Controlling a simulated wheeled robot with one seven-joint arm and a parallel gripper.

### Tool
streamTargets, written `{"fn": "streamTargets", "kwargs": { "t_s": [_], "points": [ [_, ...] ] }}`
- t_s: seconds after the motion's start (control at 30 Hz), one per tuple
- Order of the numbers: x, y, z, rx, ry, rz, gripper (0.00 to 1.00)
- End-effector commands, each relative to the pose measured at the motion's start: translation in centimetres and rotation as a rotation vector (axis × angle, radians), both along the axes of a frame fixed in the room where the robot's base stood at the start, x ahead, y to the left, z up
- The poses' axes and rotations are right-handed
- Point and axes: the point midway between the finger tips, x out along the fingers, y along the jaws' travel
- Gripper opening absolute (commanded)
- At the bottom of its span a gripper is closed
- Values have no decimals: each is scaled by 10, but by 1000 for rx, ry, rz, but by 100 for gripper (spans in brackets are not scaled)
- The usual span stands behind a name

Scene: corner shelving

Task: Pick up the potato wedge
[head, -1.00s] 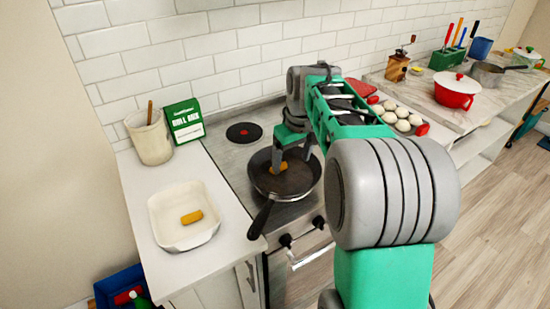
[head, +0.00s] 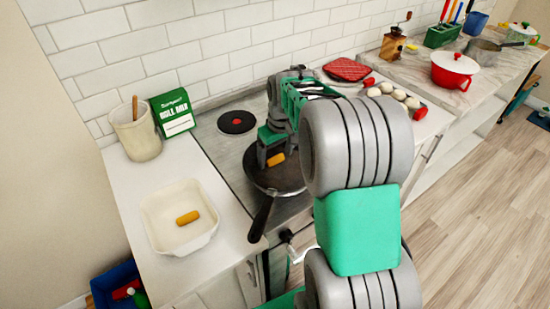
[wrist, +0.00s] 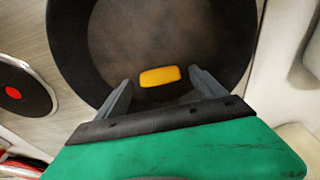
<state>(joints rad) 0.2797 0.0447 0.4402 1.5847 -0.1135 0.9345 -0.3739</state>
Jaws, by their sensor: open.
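A yellow-orange potato wedge (wrist: 160,76) lies in a dark frying pan (wrist: 190,30) in the wrist view. In the head view the wedge (head: 276,159) shows in the pan (head: 285,178) on the stove. My gripper (wrist: 160,88) is open, its two grey fingers on either side of the wedge's near side, with nothing visibly held. In the head view my gripper (head: 268,158) is low over the pan, and my arm hides the pan's right part. A second, similar yellow piece (head: 187,218) lies in a white dish (head: 165,238) on the left counter.
A burner with a red centre (head: 237,122) is behind the pan. The pan's handle (head: 261,218) points toward the front. A green box (head: 173,112) and a utensil crock (head: 135,135) stand on the left counter. A red pot (head: 454,72) stands far right.

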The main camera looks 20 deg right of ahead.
Motion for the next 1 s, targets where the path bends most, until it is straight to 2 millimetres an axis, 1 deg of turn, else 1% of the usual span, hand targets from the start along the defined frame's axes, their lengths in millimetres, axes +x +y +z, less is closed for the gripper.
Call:
{"fn": "streamTargets", "kwargs": {
  "t_s": [0.1,0.87,1.0],
  "points": [
    [0,1,0,0,0,1,79],
    [0,1,0,1,0,3,17],
    [0,1,0,1,0,3,16]
  ]
}}
